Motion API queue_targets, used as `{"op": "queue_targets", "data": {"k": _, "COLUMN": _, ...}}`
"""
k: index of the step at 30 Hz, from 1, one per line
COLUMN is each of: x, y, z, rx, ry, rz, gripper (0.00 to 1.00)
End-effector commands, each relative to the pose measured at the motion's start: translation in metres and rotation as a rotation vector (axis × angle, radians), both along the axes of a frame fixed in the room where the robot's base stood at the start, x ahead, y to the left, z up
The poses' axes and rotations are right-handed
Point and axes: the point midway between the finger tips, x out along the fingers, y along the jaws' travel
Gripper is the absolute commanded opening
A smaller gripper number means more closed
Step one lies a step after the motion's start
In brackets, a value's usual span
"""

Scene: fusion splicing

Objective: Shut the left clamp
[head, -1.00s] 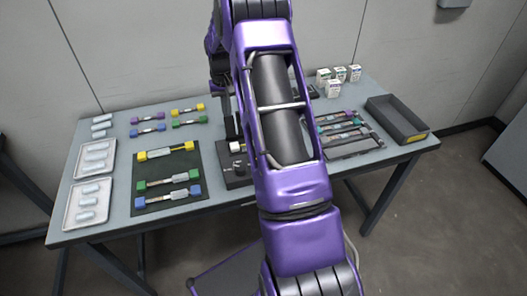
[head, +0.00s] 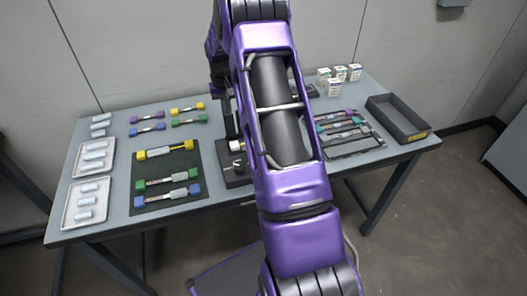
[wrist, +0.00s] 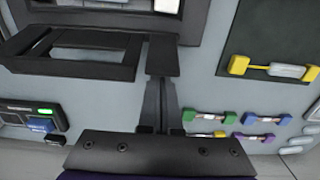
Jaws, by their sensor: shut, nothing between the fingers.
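My gripper (wrist: 162,100) is shut and empty in the wrist view, with its two dark fingers together. The dark splicer (wrist: 130,22) lies just beyond the fingertips, with an open dark frame (wrist: 75,48) to their left.
A dark mat (head: 150,205) with yellow-, green- and blue-ended holders lies left of the splicer. White trays (head: 72,215) stand at the far left. An empty dark bin (head: 420,125) is at the right. A small device with a green light (wrist: 45,111) shows in the wrist view.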

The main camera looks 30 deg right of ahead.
Motion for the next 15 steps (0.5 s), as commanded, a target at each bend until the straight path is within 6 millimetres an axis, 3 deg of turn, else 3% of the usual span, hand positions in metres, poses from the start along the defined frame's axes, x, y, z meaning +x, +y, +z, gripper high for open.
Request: {"op": "queue_targets", "data": {"k": 15, "x": -0.0050, "y": 0.0014, "z": -0.0017, "rx": 0.000, "ry": 0.000, "rz": 0.000, "gripper": 0.00}}
